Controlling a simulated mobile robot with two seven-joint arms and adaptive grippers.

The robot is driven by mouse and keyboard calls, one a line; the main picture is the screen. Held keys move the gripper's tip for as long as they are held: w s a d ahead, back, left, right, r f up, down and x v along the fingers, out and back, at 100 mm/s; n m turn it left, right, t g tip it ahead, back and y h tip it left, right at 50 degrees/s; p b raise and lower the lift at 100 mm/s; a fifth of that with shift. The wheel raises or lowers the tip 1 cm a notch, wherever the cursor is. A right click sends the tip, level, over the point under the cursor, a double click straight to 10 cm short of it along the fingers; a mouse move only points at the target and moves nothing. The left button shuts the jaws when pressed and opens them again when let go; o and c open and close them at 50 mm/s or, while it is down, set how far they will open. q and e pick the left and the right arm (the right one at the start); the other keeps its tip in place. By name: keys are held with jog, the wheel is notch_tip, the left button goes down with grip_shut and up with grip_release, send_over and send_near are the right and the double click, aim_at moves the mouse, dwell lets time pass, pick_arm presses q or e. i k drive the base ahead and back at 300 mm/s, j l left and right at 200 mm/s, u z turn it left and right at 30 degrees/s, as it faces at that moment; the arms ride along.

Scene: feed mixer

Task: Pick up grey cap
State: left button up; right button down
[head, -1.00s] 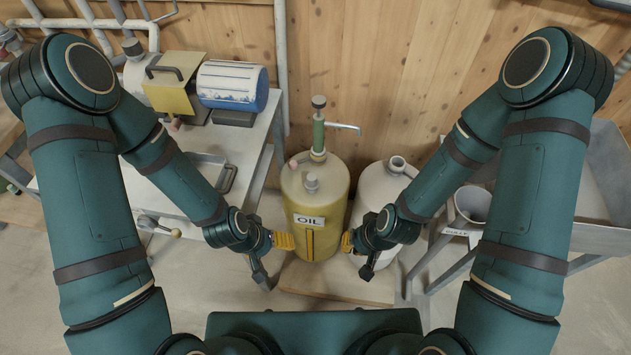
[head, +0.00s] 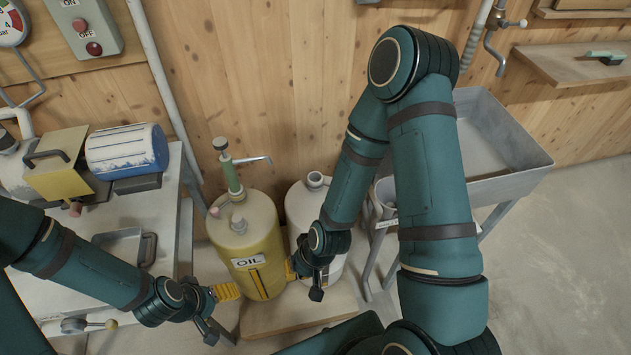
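A small grey cap (head: 238,222) sits on top of the yellow oil container (head: 258,262), in front of its green pump. My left gripper (head: 227,291), with yellow finger pads, is at the left of the container's lower part, below the cap's level in the picture. My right gripper (head: 291,269) is at the container's right side, by the white container, with only a little of its yellow pads showing. Neither gripper is at the cap. Nothing shows held in either one, and how far their fingers are apart cannot be made out.
A white container (head: 300,207) stands close to the right of the oil container. A bench (head: 72,289) with a motor (head: 127,150) is at the left. A grey trough (head: 500,187) stands at the right. The wooden wall is behind; floor at the far right is clear.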

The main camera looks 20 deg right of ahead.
aim_at(239, 223)
jog(key=l+z, duration=0.3)
jog(key=z, duration=0.15)
jog(key=i+l+z, duration=0.1)
jog(key=l+z, duration=0.2)
jog(key=z, duration=0.2)
